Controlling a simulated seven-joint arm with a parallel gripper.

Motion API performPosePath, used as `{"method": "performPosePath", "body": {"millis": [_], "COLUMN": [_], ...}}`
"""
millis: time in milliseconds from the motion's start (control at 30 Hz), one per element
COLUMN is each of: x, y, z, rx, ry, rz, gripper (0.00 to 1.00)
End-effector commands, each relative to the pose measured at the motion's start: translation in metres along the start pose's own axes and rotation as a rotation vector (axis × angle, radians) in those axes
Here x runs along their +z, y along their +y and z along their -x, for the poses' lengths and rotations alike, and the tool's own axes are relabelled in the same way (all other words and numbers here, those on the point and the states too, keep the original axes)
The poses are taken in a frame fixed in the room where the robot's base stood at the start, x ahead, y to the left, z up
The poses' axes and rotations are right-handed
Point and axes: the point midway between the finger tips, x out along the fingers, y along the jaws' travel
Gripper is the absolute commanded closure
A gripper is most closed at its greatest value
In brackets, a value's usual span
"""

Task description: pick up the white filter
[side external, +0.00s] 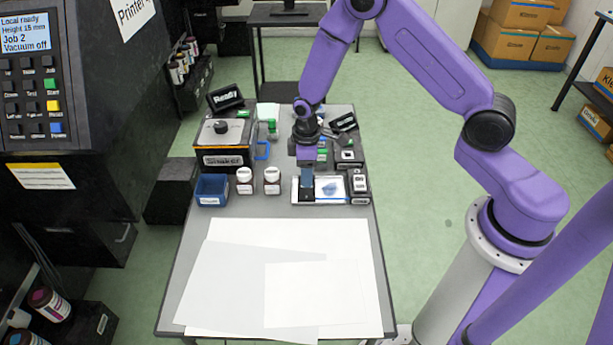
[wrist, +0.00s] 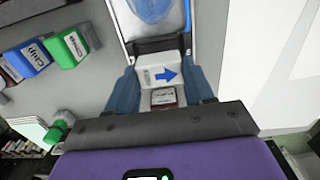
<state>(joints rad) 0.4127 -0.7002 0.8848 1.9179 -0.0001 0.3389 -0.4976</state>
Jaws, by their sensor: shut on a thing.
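The white filter (wrist: 152,75) shows in the wrist view as a white block with a blue arrow on its face. It sits between the two blue fingers of my gripper (wrist: 163,88), which are shut on it. In the side external view my gripper (side external: 307,181) points down at the left end of a white tray (side external: 330,202) with a blue patch. The filter is hidden behind the fingers there, and I cannot tell whether it touches what is below. A small label shows below the filter in the wrist view.
Two white-capped bottles (side external: 258,182) and a blue bin (side external: 212,190) stand left of my gripper. A labelled black box (side external: 224,146) is behind them. Small dark items (side external: 358,184) stand close on the right. White sheets (side external: 285,275) cover the clear front of the table.

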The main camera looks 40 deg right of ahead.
Motion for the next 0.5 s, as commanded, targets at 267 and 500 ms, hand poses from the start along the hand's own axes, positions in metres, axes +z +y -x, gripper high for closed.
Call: {"method": "performPosePath", "body": {"millis": [267,500], "x": [0.028,0.062], "y": [-0.023,-0.051], "z": [0.046,0.075], "rx": [0.002,0.0], "ry": [0.003,0.0], "rz": [0.002,0.003], "gripper": [0.78,0.78]}}
